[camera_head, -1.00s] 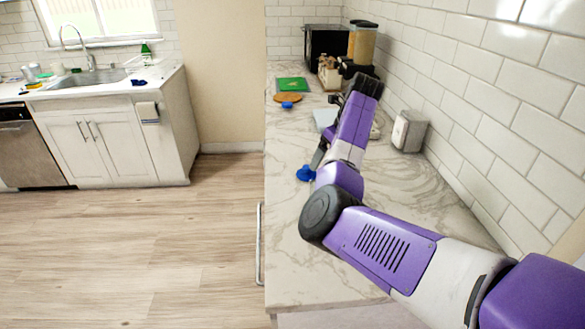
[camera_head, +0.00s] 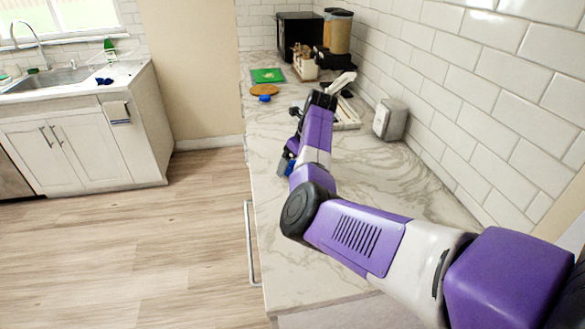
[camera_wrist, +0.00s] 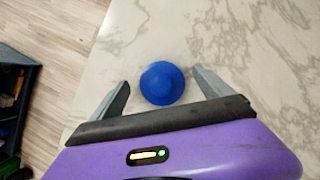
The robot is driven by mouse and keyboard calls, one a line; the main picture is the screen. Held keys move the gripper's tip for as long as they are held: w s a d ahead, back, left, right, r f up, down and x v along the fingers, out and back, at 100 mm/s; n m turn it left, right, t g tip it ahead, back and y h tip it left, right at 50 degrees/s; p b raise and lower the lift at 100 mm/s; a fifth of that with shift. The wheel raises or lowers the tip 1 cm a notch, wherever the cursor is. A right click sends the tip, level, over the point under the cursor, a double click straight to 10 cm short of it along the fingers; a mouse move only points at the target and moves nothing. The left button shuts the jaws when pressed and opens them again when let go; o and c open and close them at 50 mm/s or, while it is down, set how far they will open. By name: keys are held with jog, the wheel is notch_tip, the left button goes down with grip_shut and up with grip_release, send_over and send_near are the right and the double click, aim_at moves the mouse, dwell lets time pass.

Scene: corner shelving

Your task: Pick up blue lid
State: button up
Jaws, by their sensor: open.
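The blue lid (camera_wrist: 162,83) is round and domed and lies on the marble counter near its left edge. In the wrist view my gripper (camera_wrist: 160,77) is open, with one finger on each side of the lid and gaps between the fingers and the lid. I cannot tell how far above the counter the fingertips are. In the head view my arm hides most of the lid, and a bit of blue (camera_head: 284,166) shows beside my gripper.
Another small blue item (camera_head: 265,98) lies near a round wooden board (camera_head: 263,90) and a green board (camera_head: 267,75). A tray (camera_head: 346,113) and a grey metal box (camera_head: 390,120) stand by the tiled wall. The near counter is clear.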

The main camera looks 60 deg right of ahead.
jog(key=shift+c, duration=0.4)
jog(key=c, duration=1.4)
jog(key=shift+o, duration=0.2)
